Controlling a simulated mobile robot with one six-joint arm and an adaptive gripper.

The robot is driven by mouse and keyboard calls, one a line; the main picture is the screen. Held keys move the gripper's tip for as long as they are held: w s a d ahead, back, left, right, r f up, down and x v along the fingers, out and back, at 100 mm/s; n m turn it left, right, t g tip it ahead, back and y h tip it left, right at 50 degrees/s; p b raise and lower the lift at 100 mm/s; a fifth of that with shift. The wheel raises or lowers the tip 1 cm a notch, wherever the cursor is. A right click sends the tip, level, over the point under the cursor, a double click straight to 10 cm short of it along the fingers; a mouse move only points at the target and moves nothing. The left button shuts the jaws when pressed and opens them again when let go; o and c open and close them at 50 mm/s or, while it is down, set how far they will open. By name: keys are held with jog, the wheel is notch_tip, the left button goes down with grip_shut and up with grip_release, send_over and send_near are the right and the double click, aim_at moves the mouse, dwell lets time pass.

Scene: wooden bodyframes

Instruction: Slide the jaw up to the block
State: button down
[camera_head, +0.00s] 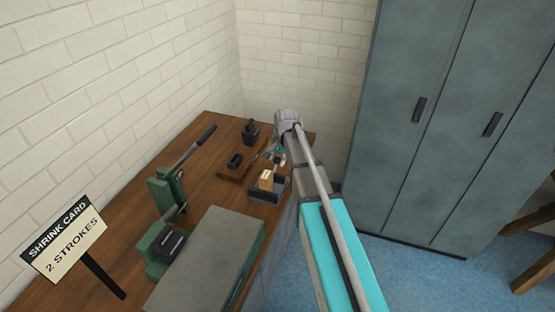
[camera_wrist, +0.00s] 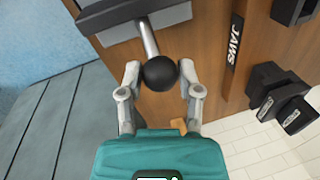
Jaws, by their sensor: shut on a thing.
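My gripper (camera_wrist: 160,74) is shut on a round black knob (camera_wrist: 160,83), with one finger on each side of it. A pale rod (camera_wrist: 148,38) runs from the knob to a dark grey bar (camera_wrist: 118,30), which looks like the jaw, at the top of the wrist view. In the head view, a tan wooden block (camera_head: 266,178) stands upright in a dark low fixture (camera_head: 270,193) near the bench's right edge. My gripper (camera_head: 277,156) is just behind it there. The gap between jaw and block cannot be told.
The wooden bench (camera_head: 215,185) carries a black part on a small wooden board (camera_head: 232,172), another black part (camera_head: 250,131), a green lever press (camera_head: 160,195) and a grey box (camera_head: 212,258). A "JAWS" label (camera_wrist: 235,45) lies beside the knob. Grey cabinets (camera_head: 440,120) stand right.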

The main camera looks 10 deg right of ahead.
jog(key=shift+s+a, duration=0.4)
jog(key=shift+s, duration=0.2)
jog(key=shift+s+a, duration=0.35)
jog(key=shift+s, duration=0.25)
jog(key=shift+c, duration=1.4)
grip_release()
jog(key=shift+w, duration=0.15)
